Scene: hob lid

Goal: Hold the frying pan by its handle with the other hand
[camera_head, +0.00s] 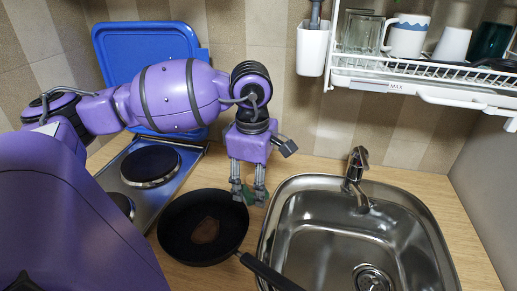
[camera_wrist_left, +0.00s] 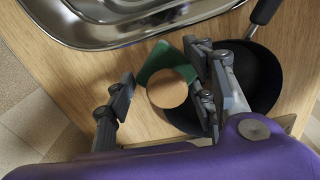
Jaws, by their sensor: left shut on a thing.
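The black frying pan (camera_head: 180,245) sits on the wooden counter between the hob and the sink. Its handle (camera_head: 270,271) points to the lower right, along the sink's left rim, and no gripper is on it. The pan also shows at the right in the left wrist view (camera_wrist_left: 258,78). My left gripper (camera_head: 248,197) points down over the pan's far right rim. It is shut on a green thing with a round tan face (camera_wrist_left: 167,88); the fingers hide much of it in the head view. My right gripper is in neither view.
A steel sink (camera_head: 310,225) with a tap (camera_head: 357,170) is right of the pan. The hob (camera_head: 165,190), its blue lid (camera_head: 140,45) raised, is at the left. A brown patch (camera_head: 205,230) shows inside the pan. A dish rack (camera_head: 440,75) hangs above the sink.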

